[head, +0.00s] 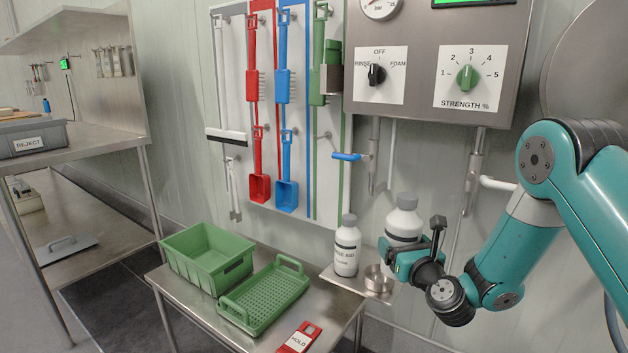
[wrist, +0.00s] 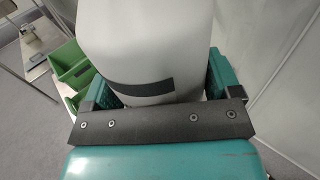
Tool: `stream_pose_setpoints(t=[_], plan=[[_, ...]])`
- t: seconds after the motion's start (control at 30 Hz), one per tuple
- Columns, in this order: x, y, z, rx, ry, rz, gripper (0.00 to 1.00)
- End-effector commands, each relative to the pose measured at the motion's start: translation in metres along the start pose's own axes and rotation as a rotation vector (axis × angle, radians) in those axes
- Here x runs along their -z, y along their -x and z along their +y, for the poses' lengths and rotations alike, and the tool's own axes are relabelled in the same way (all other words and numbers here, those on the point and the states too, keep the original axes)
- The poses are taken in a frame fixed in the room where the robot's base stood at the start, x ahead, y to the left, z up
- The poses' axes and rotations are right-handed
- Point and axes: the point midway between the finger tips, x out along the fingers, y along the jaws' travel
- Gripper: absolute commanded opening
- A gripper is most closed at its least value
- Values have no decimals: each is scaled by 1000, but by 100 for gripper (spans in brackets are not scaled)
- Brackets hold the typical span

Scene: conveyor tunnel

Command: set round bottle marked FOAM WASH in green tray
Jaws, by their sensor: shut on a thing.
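My gripper (head: 412,243) is shut on a white bottle with a grey cap (head: 403,218), to the right of the green tray. In the wrist view the white bottle (wrist: 150,45) stands between the two teal fingers and shows a dark band; its marking cannot be read. The bottle looks upright; whether it touches a support below is hidden by my gripper. The green tray (head: 238,314), low with a perforated floor and end handles, lies on a steel table and looks empty.
A second white bottle (head: 346,250), its label ending in "SE AID", stands on a small steel shelf (head: 342,278) beside a metal cup (head: 377,279). A red HOLD tag (head: 299,338) lies near the table's front edge. A control panel hangs above.

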Motion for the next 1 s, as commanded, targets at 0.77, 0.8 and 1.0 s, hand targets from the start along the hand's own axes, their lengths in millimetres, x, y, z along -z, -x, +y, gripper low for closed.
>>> stream_pose_setpoints(t=[0.77, 0.8, 1.0], plan=[[-192, 0, 0, 2, -1, -5, 41], [-195, 0, 0, 2, -1, -5, 41], [-196, 0, 0, 2, 0, -5, 41]])
